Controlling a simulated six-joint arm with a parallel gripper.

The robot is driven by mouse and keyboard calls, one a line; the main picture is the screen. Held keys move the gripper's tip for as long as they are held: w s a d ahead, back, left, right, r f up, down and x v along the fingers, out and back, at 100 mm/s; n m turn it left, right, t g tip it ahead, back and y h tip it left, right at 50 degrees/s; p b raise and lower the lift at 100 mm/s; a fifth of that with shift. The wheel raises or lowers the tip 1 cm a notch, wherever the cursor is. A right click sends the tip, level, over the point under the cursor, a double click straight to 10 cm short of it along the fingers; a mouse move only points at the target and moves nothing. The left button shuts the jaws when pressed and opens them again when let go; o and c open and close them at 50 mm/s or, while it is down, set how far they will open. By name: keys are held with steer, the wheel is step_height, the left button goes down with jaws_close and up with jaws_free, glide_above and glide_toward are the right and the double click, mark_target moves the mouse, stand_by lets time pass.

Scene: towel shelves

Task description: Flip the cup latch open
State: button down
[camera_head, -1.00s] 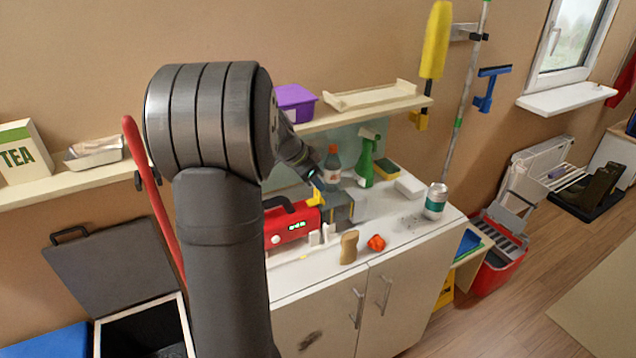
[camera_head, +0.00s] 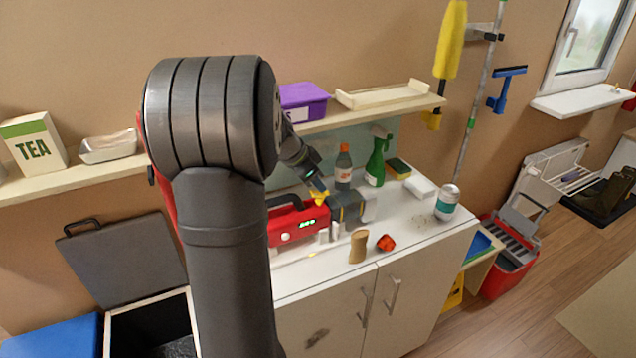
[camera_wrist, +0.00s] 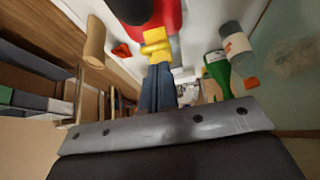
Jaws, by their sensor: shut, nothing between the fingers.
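A red machine (camera_head: 285,231) with a black handle and a lit green display lies on the white counter. A dark grey cup section (camera_head: 345,206) is at its right end. The yellow latch (camera_head: 322,197) sits on top, where the red body meets the cup; it also shows in the wrist view (camera_wrist: 155,42). My gripper (camera_head: 318,190) points down from the upper left, shut and empty, with its tips at or very close to the latch. I cannot tell whether they touch it. The latch is partly hidden by the fingertips in the head view.
A capped bottle (camera_head: 343,168) and a green spray bottle (camera_head: 376,162) stand behind the machine. A tan block (camera_head: 358,246) and a red object (camera_head: 386,243) are in front. A can (camera_head: 447,202) stands at the right. A shelf (camera_head: 385,112) runs above the counter.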

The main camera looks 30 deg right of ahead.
steer(key=shift+d+f, duration=0.3)
steer(key=shift+d, duration=0.35)
steer(key=shift+d+r, duration=0.2)
steer(key=shift+r, duration=0.1)
step_height(320, 180, up, 3)
steer(key=shift+w+d+r, duration=0.1)
steer(key=shift+d+r, duration=0.05)
steer(key=a, duration=0.6)
steer(key=a+r, duration=0.1)
steer(key=a, duration=0.1)
steer(key=shift+a, duration=0.4)
